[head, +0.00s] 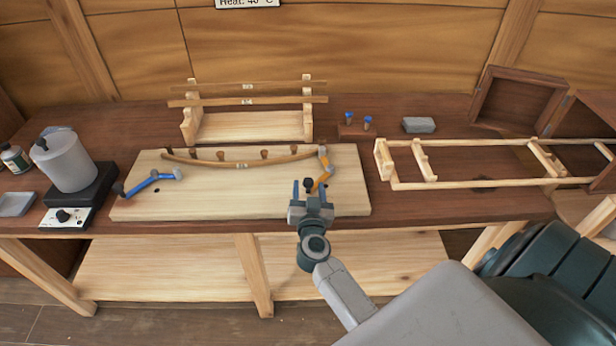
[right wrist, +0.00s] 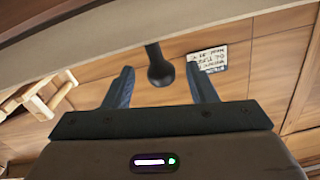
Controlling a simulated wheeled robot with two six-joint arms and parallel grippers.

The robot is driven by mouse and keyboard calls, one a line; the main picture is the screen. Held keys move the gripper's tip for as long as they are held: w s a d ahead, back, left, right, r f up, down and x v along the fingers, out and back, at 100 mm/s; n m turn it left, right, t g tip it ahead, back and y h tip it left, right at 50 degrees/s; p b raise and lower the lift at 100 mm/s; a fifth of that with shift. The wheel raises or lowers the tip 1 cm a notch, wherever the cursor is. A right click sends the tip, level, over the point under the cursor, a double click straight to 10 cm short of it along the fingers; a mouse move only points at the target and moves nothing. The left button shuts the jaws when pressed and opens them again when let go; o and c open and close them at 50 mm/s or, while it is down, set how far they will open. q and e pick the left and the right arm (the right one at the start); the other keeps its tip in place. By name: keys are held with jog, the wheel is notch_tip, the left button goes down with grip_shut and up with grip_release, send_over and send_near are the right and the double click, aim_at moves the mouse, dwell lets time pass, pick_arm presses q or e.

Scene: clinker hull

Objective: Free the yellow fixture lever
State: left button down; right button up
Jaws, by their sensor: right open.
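The yellow fixture lever (head: 322,180) is at the right end of the pale board (head: 230,200), by the end of a curved wooden strip (head: 225,164). Its lower part is partly hidden by my right gripper. My right gripper (head: 309,186) is open at the lever's near end. A black knob (head: 308,182) shows between its fingers. In the right wrist view the black knob (right wrist: 160,72) stands between the two open fingers (right wrist: 162,88), with a gap on each side. A blue lever (head: 155,180) with a black knob lies at the board's left end. My left gripper is not in view.
Several pegs stand along the strip. Behind is a wooden rack (head: 250,126) holding strips. A ladder-like frame (head: 450,186) lies at right, near a grey block (head: 419,125) and blue-topped pegs (head: 367,122). A grey pot (head: 65,160) on a heater stands at left.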

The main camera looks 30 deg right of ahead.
jog(key=shift+x, duration=2.2)
jog(key=shift+c, duration=0.4)
grip_shut()
